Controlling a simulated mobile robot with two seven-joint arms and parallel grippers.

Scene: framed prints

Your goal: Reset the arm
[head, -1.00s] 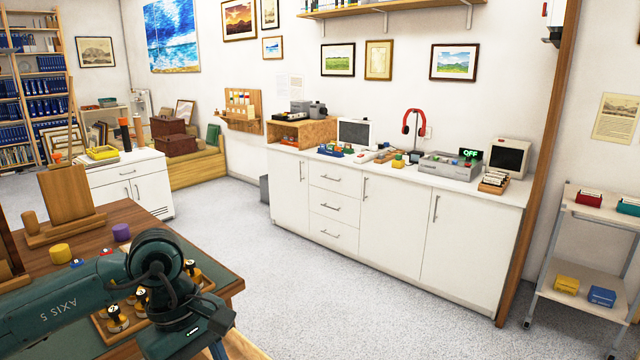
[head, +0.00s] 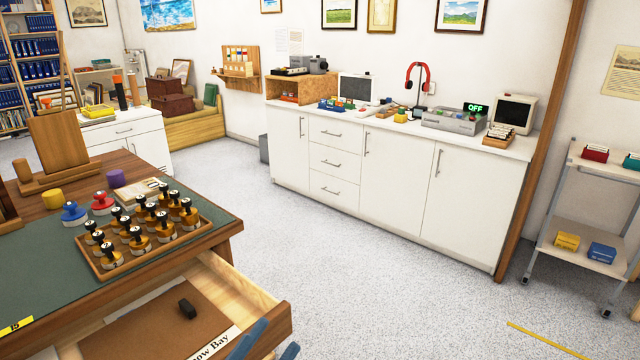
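My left gripper (head: 268,347) shows only as two blue fingers at the bottom edge of the head view. My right gripper is not in view.
The desk (head: 45,260) carries a wooden tray (head: 165,246) of several black-handled stamps.

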